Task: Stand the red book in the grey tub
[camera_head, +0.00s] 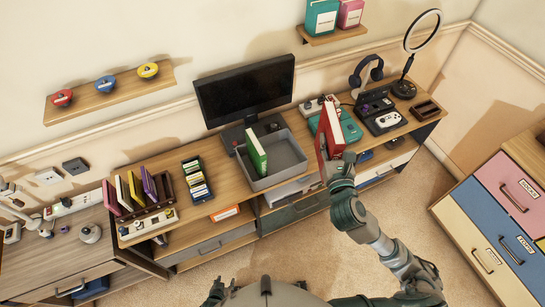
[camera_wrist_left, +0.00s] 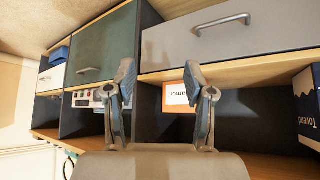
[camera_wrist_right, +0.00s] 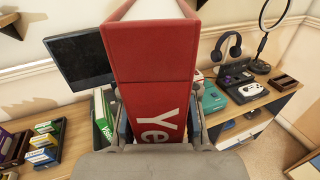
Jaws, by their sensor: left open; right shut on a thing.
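The red book (camera_head: 333,128) is held upright by my right gripper (camera_head: 338,166), just right of the grey tub and apart from it in the head view. In the right wrist view the red book (camera_wrist_right: 152,95) fills the space between the fingers, its lettered spine facing the camera. The grey tub (camera_head: 285,155) sits on the desk in front of the monitor. A green book (camera_head: 256,150) stands in its left part; the right part is empty. My left gripper (camera_head: 217,291) is low at the bottom edge; the left wrist view shows its fingers (camera_wrist_left: 163,92) open and empty, before the desk shelves.
The monitor (camera_head: 246,90) stands behind the tub. A rack of several books (camera_head: 146,194) is at the left. A teal console (camera_head: 340,130), headphones (camera_head: 367,75) and a ring lamp (camera_head: 405,88) are to the right. Drawers and open shelves lie below the desktop.

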